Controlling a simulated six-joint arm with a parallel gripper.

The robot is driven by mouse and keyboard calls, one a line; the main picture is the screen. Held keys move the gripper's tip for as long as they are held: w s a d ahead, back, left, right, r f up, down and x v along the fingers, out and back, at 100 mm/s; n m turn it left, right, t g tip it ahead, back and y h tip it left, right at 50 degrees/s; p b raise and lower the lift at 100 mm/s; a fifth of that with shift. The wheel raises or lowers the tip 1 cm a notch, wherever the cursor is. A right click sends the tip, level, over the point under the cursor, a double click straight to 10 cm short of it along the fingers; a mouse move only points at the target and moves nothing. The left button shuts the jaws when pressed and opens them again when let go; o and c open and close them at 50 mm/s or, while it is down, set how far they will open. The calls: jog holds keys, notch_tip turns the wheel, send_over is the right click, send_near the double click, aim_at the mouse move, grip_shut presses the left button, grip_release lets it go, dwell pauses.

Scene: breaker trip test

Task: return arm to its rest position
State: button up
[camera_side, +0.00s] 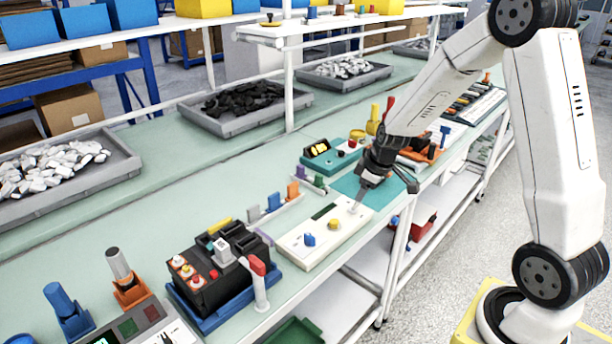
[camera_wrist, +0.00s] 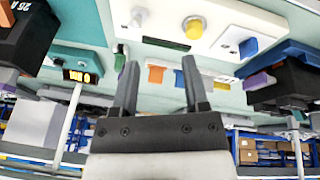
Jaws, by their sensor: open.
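My gripper (camera_side: 358,205) points down over the right end of a white test panel (camera_side: 290,243) in the side view. In the wrist view its two fingers (camera_wrist: 160,65) stand apart with nothing between them. The panel has a blue knob (camera_side: 309,239), a yellow button (camera_side: 334,225) and a dark display strip. In the wrist view the panel (camera_wrist: 222,18) lies beyond the fingertips; I cannot tell whether they touch it. A black unit marked 25 A (camera_wrist: 25,38) shows at the left of the wrist view.
A black battery-like unit (camera_side: 205,286) sits in a blue tray left of the panel. A teal meter (camera_side: 318,163) with a lit yellow display stands behind. A red-topped lever (camera_side: 258,280) rises near the front edge. Grey bins (camera_side: 247,118) line the back.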

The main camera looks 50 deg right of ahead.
jog(key=s+a+r+m+g, duration=0.1)
jog(key=s+a+r+m, duration=0.1)
jog(key=s+a, duration=1)
jog(key=shift+s+a+m+y, duration=0.25)
jog(key=shift+a+m, duration=0.65)
jog(key=shift+a, duration=0.8)
